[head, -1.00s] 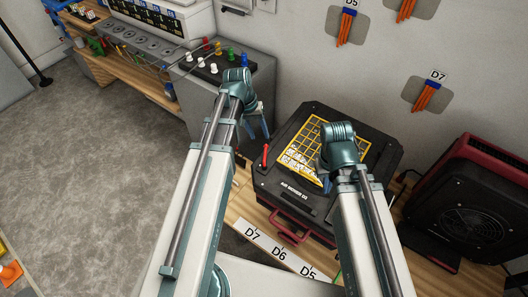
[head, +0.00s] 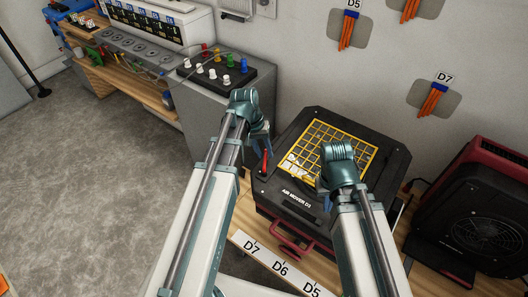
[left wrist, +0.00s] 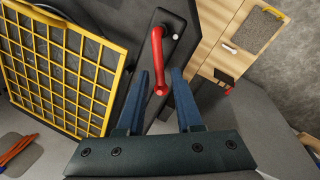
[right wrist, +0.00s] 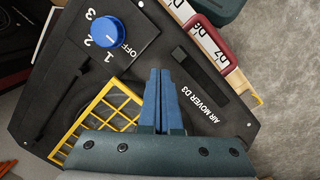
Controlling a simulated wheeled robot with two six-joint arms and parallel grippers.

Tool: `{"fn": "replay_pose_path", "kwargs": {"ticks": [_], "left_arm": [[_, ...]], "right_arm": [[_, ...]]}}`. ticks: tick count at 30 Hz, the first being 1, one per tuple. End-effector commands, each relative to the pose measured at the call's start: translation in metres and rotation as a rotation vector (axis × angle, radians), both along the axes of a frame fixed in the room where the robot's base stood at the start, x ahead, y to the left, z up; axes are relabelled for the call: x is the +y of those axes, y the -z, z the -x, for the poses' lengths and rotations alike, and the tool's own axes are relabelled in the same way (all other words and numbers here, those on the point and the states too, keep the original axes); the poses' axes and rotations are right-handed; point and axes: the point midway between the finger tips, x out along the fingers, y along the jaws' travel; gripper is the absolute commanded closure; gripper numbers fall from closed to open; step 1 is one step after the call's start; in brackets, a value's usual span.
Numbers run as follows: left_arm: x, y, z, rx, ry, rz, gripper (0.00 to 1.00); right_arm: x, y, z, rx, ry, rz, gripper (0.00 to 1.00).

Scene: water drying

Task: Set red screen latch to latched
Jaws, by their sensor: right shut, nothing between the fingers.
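The red screen latch (head: 265,162) is a red lever on a dark plate at the left edge of the black air mover (head: 262,196), beside its yellow grid screen (head: 313,137). In the left wrist view the red latch (left wrist: 158,62) has its lower end near the gap between my left fingers. My left gripper (left wrist: 160,78) is open, with one blue finger on each side of that end; I cannot tell if they touch it. My right gripper (right wrist: 160,75) is shut and empty over the air mover's top, by the yellow grid (right wrist: 108,108).
A blue knob (right wrist: 107,32) with numbered positions is on the air mover. A red-and-black fan (head: 478,205) stands at the right. A grey cabinet with colored knobs (head: 215,70) is behind my left arm. A D7-D6-D5 label strip (head: 280,266) lies along the front edge.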

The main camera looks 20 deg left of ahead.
Motion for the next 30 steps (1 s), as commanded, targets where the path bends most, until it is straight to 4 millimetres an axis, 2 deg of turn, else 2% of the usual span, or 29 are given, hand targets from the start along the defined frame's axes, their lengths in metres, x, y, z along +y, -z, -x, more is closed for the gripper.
{"fn": "replay_pose_path", "kwargs": {"ticks": [1,5,30], "left_arm": [[0.0000,0.0000,0.0000,0.000,0.000,0.000,0.76],[0.0001,0.0000,0.0001,0.000,0.000,0.000,1.00],[0.0001,0.0001,0.0001,0.000,0.000,0.000,1.00]], "right_arm": [[0.0000,0.0000,0.0000,0.000,0.000,0.000,1.00],[0.0000,0.0000,0.0000,0.000,0.000,0.000,1.00],[0.0000,0.0001,0.0000,0.000,0.000,0.000,1.00]]}}
